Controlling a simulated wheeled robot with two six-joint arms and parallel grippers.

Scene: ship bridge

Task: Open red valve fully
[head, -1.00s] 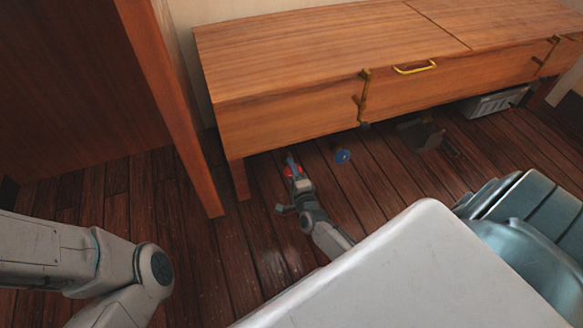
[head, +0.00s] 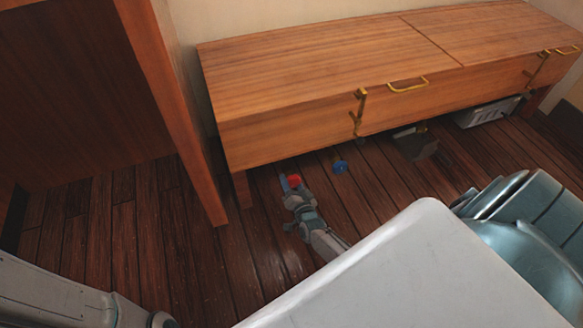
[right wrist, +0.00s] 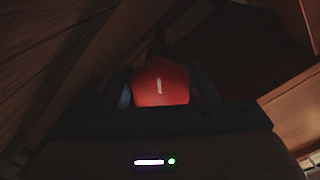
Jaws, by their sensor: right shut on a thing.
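The red valve (head: 294,181) is near the floor, by the front edge of the wooden bench. My right gripper (head: 290,186) is at it, its arm reaching in from the lower right. In the right wrist view the red valve (right wrist: 161,82) sits between the two dark fingers of my right gripper (right wrist: 162,92), which is shut on it. A pale mark shows on its face. The valve's base and pipe are hidden. My left arm shows at the lower left of the head view, but its gripper is out of frame.
A blue valve (head: 340,166) stands just right of the red one. The wooden bench (head: 300,85) overhangs behind, with a leg (head: 242,189) left of the red valve. A grey box (head: 488,112) and a dark object (head: 415,145) lie under it. A wooden panel (head: 185,110) stands at left.

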